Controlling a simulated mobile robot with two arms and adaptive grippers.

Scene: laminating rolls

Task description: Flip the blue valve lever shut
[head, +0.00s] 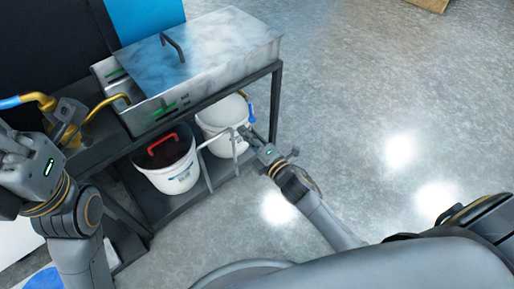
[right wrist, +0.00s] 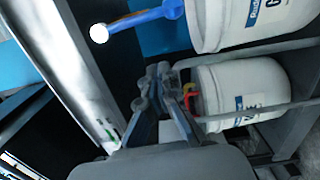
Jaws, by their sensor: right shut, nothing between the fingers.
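The blue valve lever (head: 252,115) hangs below a yellow fitting at the right end of the metal box, beside the rear white bucket. In the right wrist view the blue lever (right wrist: 152,14) shows at the top, with a pale round end. My right gripper (head: 243,131) is shut and empty, just below and left of the lever in the head view. In the wrist view my right gripper (right wrist: 160,73) points up with a gap to the lever. My left gripper (head: 28,160) is at the left edge, its fingers not clear.
The metal box (head: 225,45) with a dark handle sits on a dark frame. Two white buckets stand on its lower shelf: the front one (head: 170,178) has a red handle, the rear one (head: 214,116) sits behind a grey rail (head: 206,168). Open floor lies to the right.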

